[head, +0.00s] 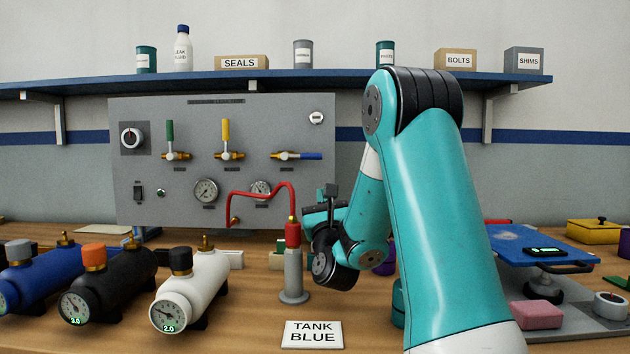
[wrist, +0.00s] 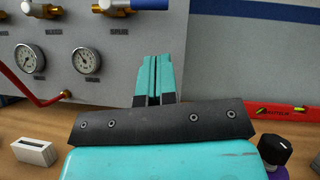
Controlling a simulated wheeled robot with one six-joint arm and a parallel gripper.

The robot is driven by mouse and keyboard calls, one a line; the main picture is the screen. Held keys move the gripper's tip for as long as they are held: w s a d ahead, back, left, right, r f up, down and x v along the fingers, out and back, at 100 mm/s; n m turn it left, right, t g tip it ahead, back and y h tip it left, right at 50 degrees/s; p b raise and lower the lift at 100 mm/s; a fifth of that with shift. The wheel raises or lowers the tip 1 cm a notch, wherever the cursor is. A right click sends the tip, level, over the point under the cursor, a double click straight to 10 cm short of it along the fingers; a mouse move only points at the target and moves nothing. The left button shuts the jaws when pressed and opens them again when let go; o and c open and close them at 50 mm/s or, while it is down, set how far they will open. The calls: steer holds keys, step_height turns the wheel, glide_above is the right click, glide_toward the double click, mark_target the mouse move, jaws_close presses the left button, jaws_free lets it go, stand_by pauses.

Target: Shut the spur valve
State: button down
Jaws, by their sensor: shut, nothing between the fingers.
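My gripper (head: 312,208) is shut and empty, in front of the panel's lower right, below the blue handle. Its teal fingers (wrist: 160,62) show together in the wrist view.
A red hose (head: 262,192) runs from the panel to a grey post fitting (head: 293,275) beside my gripper. Blue, black and white tanks (head: 195,280) lie at the left. A "TANK BLUE" card (head: 312,334) lies in front. A blue shelf (head: 340,77) hangs above.

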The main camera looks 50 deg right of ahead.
mark_target(304, 156)
steer(key=shift+s+d, duration=0.1)
steer(key=shift+d, duration=0.1)
steer(key=shift+p+x, duration=3.75)
steer(key=shift+x, duration=1.2)
steer(key=shift+r, duration=0.15)
